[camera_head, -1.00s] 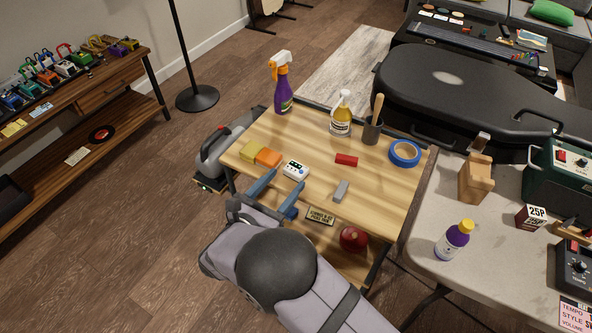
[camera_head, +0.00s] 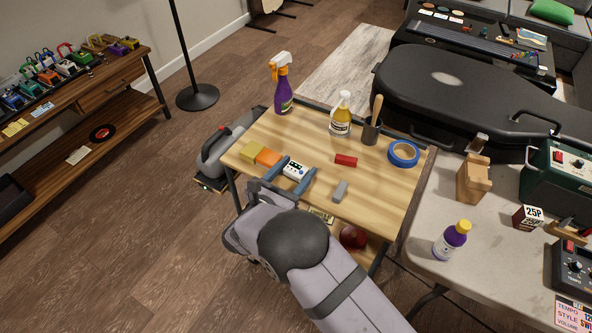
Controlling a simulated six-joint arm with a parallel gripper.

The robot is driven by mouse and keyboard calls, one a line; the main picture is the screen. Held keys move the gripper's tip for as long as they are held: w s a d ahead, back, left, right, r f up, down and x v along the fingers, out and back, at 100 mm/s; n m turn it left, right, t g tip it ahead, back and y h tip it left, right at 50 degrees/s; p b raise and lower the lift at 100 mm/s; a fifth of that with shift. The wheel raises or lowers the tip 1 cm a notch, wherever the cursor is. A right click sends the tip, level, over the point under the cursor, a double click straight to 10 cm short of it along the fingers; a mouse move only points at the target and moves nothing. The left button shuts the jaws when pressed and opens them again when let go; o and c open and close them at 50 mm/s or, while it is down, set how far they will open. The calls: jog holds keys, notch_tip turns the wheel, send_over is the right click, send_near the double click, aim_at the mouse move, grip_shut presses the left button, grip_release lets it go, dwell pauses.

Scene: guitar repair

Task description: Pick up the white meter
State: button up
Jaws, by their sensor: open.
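The white meter (camera_head: 295,170) is a small white box with a dark display and dark buttons. It lies on the wooden table (camera_head: 365,193), left of its middle. My gripper (camera_head: 296,168) is open, with one blue-grey finger at the left of the meter and the other at its right. The meter shows between the fingertips. I cannot tell whether either finger touches it or how high the fingers are above the table.
An orange block (camera_head: 268,157) and a yellow block (camera_head: 251,151) sit close to the left finger. A grey block (camera_head: 340,190) lies right of the gripper, and a red block (camera_head: 346,160) farther back.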

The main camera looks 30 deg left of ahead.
jog(key=c, duration=0.9)
jog(key=shift+r, duration=0.15)
